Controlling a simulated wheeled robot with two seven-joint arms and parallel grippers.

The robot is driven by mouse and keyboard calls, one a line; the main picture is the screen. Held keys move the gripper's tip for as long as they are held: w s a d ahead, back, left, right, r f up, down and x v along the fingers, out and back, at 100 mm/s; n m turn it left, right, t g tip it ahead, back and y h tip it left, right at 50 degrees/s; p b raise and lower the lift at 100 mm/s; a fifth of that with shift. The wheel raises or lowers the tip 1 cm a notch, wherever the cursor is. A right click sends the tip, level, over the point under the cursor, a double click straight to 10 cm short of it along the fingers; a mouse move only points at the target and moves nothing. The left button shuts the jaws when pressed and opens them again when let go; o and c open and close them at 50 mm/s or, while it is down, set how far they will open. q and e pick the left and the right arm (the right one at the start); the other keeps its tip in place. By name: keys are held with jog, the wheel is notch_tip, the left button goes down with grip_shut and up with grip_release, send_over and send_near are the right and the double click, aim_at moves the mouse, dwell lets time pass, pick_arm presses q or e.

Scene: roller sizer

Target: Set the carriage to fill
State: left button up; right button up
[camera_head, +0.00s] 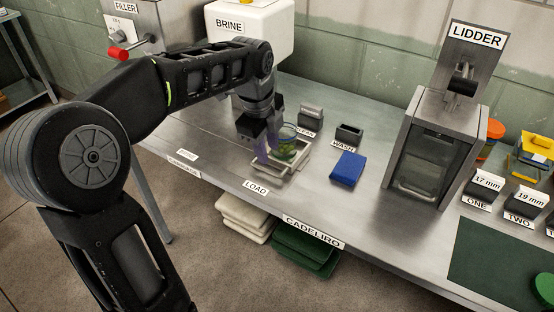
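The carriage (287,172), a pale shallow frame, sits on the steel bench just behind the LOAD label (256,187). A clear glass jar (287,150) with green contents stands at the carriage, partly hidden by my gripper. My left gripper (264,150) points down beside the jar, at the carriage's left and rear side. I cannot tell whether its fingers touch the carriage or the jar, nor how far apart they are. The filler (125,32) with its red-knobbed lever (118,53) stands at the back left, partly behind my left arm. My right gripper is not in view.
A brine box (230,22) stands behind my arm. The lidder (437,145) stands farther right. The bench left of the carriage is mostly clear.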

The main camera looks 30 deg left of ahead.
aim_at(272, 172)
pick_arm(q)
jog(key=shift+w+f+p, duration=0.1)
jog(key=shift+w+f, duration=0.1)
jog(key=shift+f, duration=1.1)
jog(key=shift+w+f+p, duration=0.1)
jog(key=shift+w+f, duration=0.15)
jog(key=shift+f, duration=1)
jog(key=shift+w+f+p, duration=0.1)
jog(key=shift+w+f, duration=0.1)
jog(key=shift+f, duration=1.1)
grip_shut()
